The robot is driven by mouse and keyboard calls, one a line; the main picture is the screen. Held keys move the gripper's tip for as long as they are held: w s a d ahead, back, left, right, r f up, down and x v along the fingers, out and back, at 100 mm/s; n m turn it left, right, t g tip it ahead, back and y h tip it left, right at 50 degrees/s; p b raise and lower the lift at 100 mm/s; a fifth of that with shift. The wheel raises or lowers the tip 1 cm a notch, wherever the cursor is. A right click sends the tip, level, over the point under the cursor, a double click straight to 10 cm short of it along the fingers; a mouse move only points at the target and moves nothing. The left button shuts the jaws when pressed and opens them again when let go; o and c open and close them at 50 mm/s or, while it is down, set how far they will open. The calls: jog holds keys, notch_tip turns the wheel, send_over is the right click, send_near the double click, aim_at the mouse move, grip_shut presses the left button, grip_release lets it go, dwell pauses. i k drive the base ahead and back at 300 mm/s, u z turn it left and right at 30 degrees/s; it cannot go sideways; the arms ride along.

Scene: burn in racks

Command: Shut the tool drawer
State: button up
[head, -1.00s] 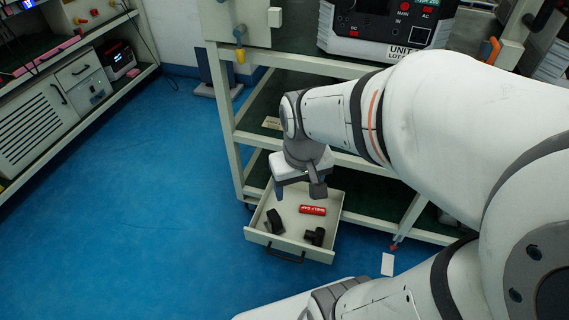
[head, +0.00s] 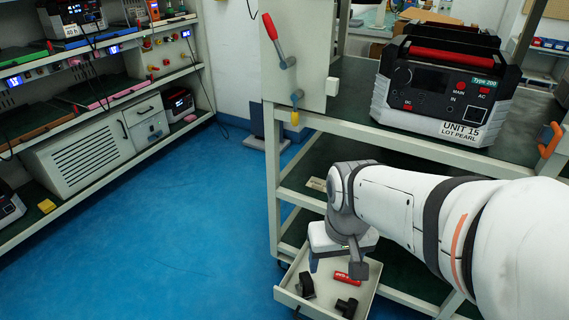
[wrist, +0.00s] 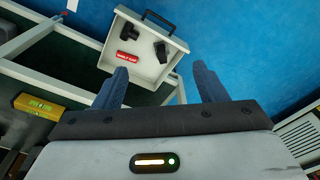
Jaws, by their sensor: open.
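The tool drawer (head: 322,291) is pulled out low at the end of the cart. My gripper (head: 336,268) is above the drawer in the head view. Its two blue-grey fingers (wrist: 160,85) are apart with nothing between them. The gap to the drawer is hard to judge, and I see no contact. The drawer's front corner is cut off by the head view's bottom edge.
The cart's frame (head: 380,138) rises around the drawer and carries a power unit (head: 440,95) on top. A yellow level (wrist: 40,103) lies on a shelf in the wrist view. Racks (head: 110,135) stand at left. Blue floor (head: 180,220) is clear between.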

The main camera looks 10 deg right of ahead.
aim_at(328, 290)
jog(key=z, duration=0.35)
jog(key=k, duration=0.9)
jog(key=u, duration=0.35)
